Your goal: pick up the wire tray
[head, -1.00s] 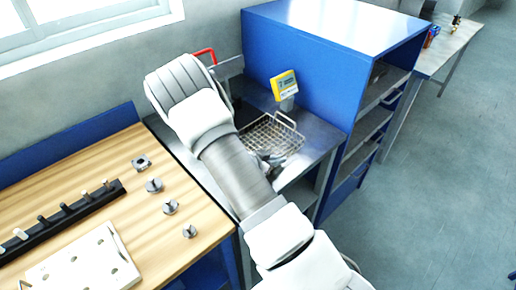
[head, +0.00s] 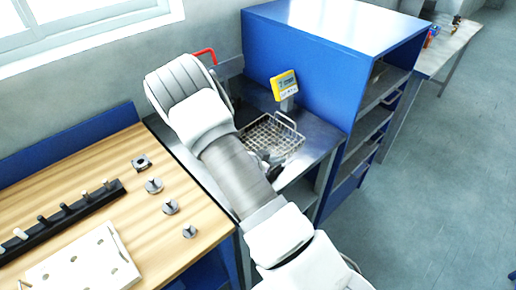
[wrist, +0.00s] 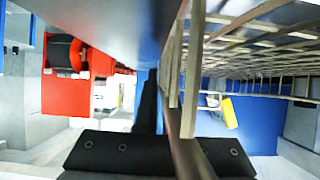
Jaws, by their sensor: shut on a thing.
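The wire tray (head: 275,134) is a silvery mesh basket with raised loop handles, above or on the grey metal surface beside the blue cabinet. Its near left part is hidden behind my arm. My gripper (head: 270,158) is at the tray's near side, small and partly hidden by the arm. In the wrist view the tray's mesh (wrist: 265,45) fills the upper right, and its metal bars run down to my gripper (wrist: 165,125). My gripper is shut on the tray at this side. I cannot tell whether the tray touches the surface.
A yellow instrument (head: 285,84) stands just behind the tray. The blue cabinet (head: 300,60) rises close on the right. A red handle (head: 205,54) is at the back. The wooden bench (head: 150,225) at left holds metal parts and a black rack (head: 65,216).

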